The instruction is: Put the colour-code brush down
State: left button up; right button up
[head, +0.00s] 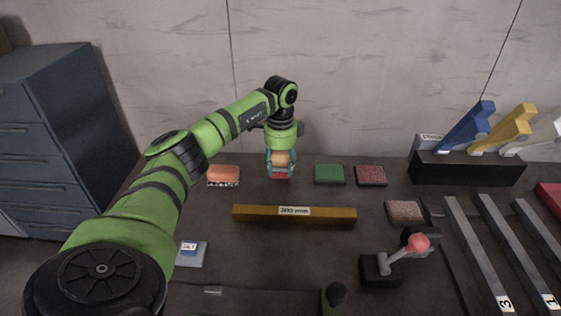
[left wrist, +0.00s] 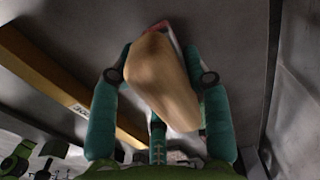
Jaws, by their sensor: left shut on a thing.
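The colour-code brush (head: 281,158) has a tan, wooden-looking back. It is between the teal fingers of my left gripper (head: 281,168), at the back of the dark table. In the left wrist view the fingers (left wrist: 160,85) close on both sides of the tan brush back (left wrist: 160,75). A red patch shows just below the tan part in the head view, and a red and white edge shows past its far end in the wrist view. I cannot tell whether the red belongs to the brush or to a pad under it. My right gripper is not in view.
An orange-topped block (head: 223,172) lies left of the gripper. A green pad (head: 329,174) and a red speckled pad (head: 370,175) lie right. A yellow-brown 300 mm bar (head: 260,213) lies in front.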

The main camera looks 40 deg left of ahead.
aim_at(282, 155)
pick_arm(q)
jog(key=shift+f, duration=0.1)
jog(key=o, duration=1)
jog(key=shift+f, duration=0.15)
jog(key=shift+f+b, duration=0.2)
jog(key=shift+b, duration=0.3)
jog(key=shift+r, duration=0.35)
jog(key=r, duration=0.2)
jog(key=r+b, duration=0.1)
jog(key=r, duration=0.3)
jog(key=shift+d+r, duration=0.25)
jog(key=shift+r, duration=0.05)
